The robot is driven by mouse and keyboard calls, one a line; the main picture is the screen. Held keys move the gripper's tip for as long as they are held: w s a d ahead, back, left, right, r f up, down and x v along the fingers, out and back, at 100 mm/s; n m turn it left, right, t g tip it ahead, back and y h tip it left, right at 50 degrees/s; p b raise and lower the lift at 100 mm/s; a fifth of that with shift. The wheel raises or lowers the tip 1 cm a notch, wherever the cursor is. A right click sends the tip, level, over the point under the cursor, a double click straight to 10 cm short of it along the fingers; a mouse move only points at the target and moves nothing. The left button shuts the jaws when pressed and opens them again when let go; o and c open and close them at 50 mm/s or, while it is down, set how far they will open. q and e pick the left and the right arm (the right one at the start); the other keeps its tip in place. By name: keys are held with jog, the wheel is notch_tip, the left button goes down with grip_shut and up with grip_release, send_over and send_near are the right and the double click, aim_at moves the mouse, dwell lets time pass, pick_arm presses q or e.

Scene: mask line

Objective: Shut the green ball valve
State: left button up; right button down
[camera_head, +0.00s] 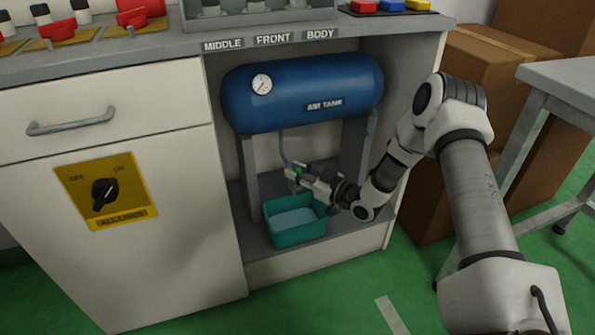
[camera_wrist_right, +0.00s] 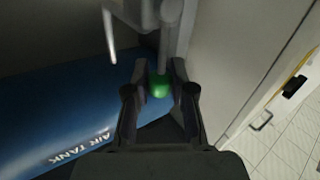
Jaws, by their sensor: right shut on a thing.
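The green ball valve (camera_head: 298,170) sits low under the blue air tank (camera_head: 235,105), on the thin grey pipe that comes down from the tank. Only a small green part shows in the head view. In the right wrist view its rounded green part (camera_wrist_right: 159,86) lies between my fingers. My right gripper (camera_head: 303,178) reaches into the cabinet bay from the right and is shut on the green valve. It also shows in the right wrist view (camera_wrist_right: 157,80). The fingers partly hide the valve, and I cannot tell the handle's angle. My left gripper is out of view.
A teal bin (camera_head: 297,238) with pale liquid stands below my right gripper. Tank legs (camera_head: 250,165) and bay walls flank it. A yellow rotary switch panel (camera_head: 130,180) is on the left door. Cardboard boxes (camera_head: 490,70) and a grey table (camera_head: 560,75) stand right.

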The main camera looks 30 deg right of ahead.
jog(key=shift+a+r+p, duration=0.15)
jog(key=shift+r+p, duration=0.05)
jog(key=shift+p, duration=0.35)
jog(key=w+a+f+n+g+h+p, duration=0.1)
jog(key=a+f+n+g+h+p, duration=0.4)
jog(key=n+h+p, duration=0.4)
jog(key=shift+w+a+f+n+g+p, duration=0.4)
jog(key=shift+f+n+p, duration=0.6)
jog(key=shift+p, duration=2.65)
jog(key=shift+s+r, duration=0.1)
jog(key=shift+s, duration=0.05)
jog(key=c, duration=1)
grip_release()
jog(key=shift+o, duration=0.2)
